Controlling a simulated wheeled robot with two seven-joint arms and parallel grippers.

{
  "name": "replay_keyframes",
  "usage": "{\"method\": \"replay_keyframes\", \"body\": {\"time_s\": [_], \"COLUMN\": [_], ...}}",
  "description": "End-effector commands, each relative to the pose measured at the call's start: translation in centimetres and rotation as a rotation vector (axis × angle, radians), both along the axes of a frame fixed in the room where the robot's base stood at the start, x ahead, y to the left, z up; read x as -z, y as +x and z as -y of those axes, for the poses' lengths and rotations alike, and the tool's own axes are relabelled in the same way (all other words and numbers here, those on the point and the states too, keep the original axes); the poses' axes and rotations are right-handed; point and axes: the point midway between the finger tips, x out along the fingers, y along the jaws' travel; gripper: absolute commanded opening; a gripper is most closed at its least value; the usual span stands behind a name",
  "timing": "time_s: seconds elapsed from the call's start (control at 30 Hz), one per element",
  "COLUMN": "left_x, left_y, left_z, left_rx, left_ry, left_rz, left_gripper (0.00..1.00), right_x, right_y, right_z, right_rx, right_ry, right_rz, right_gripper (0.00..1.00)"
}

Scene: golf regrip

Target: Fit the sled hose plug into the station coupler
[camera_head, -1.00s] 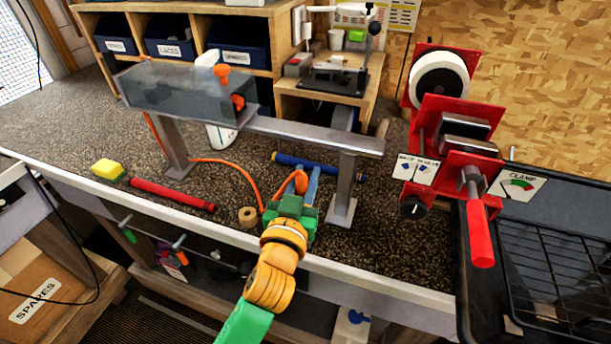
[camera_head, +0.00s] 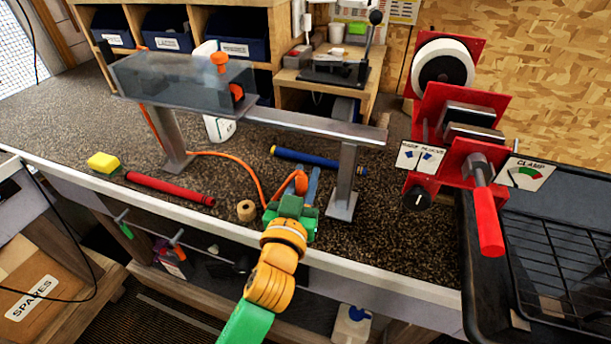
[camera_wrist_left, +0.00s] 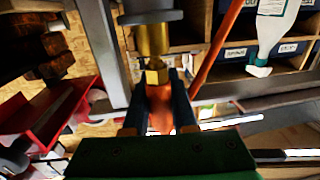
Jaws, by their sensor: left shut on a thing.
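My left gripper (camera_head: 306,184) is beside the right post of the rail stand, low over the bench. It is shut on the orange end of the sled hose plug, which also shows between the fingers in the left wrist view (camera_wrist_left: 160,112). A brass hex fitting (camera_wrist_left: 155,76) stands just beyond the fingertips. A wider brass cylinder and a grey round collar (camera_wrist_left: 150,17), which looks like the station coupler, line up above it. I cannot tell how deeply they are joined. The orange hose (camera_head: 225,155) runs from the sled (camera_head: 185,80) to the gripper. My right gripper is out of view.
The metal rail (camera_head: 310,122) and its right post (camera_head: 346,180) stand close to the gripper. A blue grip (camera_head: 318,162), a red grip (camera_head: 168,188), a tape roll (camera_head: 246,210) and a yellow block (camera_head: 104,163) lie on the bench. The red clamp (camera_head: 460,130) stands at right.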

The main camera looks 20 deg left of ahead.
Motion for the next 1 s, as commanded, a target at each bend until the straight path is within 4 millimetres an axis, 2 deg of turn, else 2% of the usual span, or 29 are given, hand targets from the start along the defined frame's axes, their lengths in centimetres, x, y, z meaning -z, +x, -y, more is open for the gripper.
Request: {"method": "replay_keyframes", "body": {"time_s": [0.4,0.43,0.53,0.57,0.87,1.0], "left_x": [1.2,1.1,1.0,1.0,1.2,1.5], "left_y": [0.0,0.0,0.0,0.0,-0.3,-3.1], "left_z": [0.0,0.0,0.0,0.0,0.0,0.2], "left_rx": [0.0,0.0,0.0,0.0,0.001,0.001], "left_ry": [0.0,0.0,0.0,0.0,-0.001,-0.004], "left_rz": [-0.001,0.0,0.0,0.0,-0.001,-0.002], "left_gripper": [0.0,0.3,0.57,0.6,0.6,0.6], "right_x": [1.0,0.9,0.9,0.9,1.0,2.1], "right_y": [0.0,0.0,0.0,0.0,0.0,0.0], "right_z": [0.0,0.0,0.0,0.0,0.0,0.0], "right_rx": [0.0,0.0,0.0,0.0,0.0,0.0], "right_ry": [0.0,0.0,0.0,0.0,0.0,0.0], "right_rz": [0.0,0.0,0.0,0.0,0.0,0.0], "right_gripper": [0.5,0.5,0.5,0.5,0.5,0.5]}}
